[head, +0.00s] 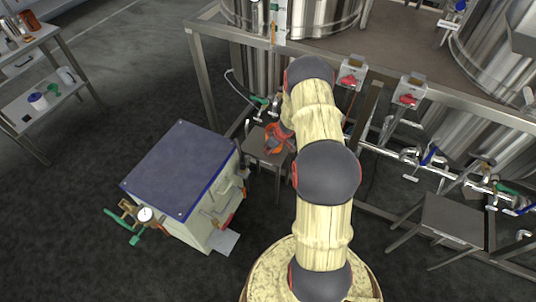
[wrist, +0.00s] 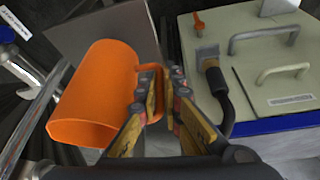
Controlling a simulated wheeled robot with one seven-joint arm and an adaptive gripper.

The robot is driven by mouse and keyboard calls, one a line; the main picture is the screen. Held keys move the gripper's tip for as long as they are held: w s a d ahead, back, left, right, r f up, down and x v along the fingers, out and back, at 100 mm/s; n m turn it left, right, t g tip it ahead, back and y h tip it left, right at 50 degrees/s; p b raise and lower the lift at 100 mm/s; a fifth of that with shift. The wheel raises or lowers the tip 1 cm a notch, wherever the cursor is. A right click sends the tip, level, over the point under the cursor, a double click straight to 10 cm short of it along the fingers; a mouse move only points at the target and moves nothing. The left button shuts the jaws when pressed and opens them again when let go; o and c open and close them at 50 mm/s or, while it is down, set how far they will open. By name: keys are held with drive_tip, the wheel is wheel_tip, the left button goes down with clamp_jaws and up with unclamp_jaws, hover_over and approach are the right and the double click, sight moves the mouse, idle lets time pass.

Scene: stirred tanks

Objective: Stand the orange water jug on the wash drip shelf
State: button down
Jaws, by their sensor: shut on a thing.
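The orange water jug (wrist: 92,95) fills the left of the wrist view, with its handle toward my gripper (wrist: 166,88). My gripper is shut on the jug's handle. In the head view the jug (head: 273,138) shows as a small orange shape beside my arm, which partly hides it. A small grey metal shelf (head: 258,157) stands under and around the jug there, and a grey plate (wrist: 108,28) shows behind the jug in the wrist view. I cannot tell whether the jug touches it. Which shelf is the wash drip shelf cannot be read.
A cream cabinet with a blue-edged top (head: 180,168) stands close to the left of the jug. A second grey shelf (head: 453,218) stands at the right. Pipes and valves (head: 410,157) run below the steel tank platform (head: 430,85).

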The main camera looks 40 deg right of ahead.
drive_tip(key=shift+w+f+b, duration=0.1)
drive_tip(key=shift+f+b, duration=0.6)
drive_tip(key=shift+f, duration=0.9)
drive_tip(key=shift+f, duration=0.15)
drive_tip(key=c, duration=2.1)
unclamp_jaws()
drive_tip(key=shift+o, duration=0.7)
